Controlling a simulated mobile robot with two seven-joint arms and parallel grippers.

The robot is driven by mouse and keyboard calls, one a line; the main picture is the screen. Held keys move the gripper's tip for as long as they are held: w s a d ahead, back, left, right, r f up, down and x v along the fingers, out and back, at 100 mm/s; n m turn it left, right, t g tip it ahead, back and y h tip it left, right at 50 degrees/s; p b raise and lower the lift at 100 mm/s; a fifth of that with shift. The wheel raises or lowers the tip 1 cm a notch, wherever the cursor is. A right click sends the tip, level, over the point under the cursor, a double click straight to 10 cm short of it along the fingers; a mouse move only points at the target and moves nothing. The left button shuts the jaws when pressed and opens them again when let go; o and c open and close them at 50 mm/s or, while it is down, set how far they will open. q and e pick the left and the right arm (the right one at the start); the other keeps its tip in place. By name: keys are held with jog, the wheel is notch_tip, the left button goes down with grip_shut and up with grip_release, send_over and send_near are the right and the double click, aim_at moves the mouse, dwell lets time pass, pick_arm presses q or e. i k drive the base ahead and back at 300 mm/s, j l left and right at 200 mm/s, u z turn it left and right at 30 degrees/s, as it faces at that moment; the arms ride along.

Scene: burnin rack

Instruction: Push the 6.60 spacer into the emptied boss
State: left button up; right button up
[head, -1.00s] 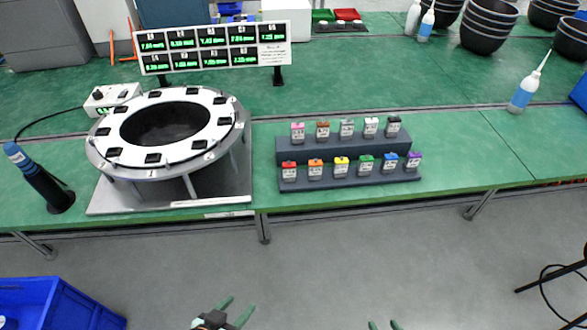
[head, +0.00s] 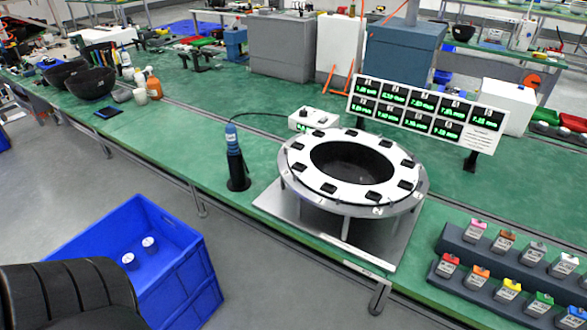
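A white ring fixture (head: 292,158) stands on legs on a metal base plate (head: 390,255) on the green bench. Several black square seats lie around its top; I cannot tell which boss is emptied. A dark two-step rack (head: 455,243) at the right edge holds small tagged blocks with coloured tops, such as a red one (head: 447,266), an orange one (head: 476,277) and a yellow one (head: 507,290). Their tags are too small to read, so I cannot pick out the 6.60 spacer. The rack's right part is cut off. Neither of my grippers shows.
A display board (head: 425,108) with green readouts stands behind the ring. A blue-topped dark tool (head: 236,160) stands upright left of it. A blue crate (head: 190,285) with two small round items is on the floor; a black ribbed shape (head: 70,295) fills the lower left corner.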

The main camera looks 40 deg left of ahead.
aim_at(446, 264)
jog(key=u, duration=1.25)
jog(key=z, duration=1.2)
jog(key=l+u, duration=0.1)
jog(key=u, duration=0.7)
jog(key=l+u, duration=0.4)
jog(key=k+l+u, duration=0.15)
jog(key=l+u, duration=0.25)
jog(key=k+l+u, duration=0.15)
jog(key=l, duration=0.25)
jog(key=k+l+u, duration=0.15)
jog(key=k+l, duration=0.2)
jog(key=l, duration=0.2)
jog(key=k+l, duration=0.25)
jog(key=l, duration=0.15)
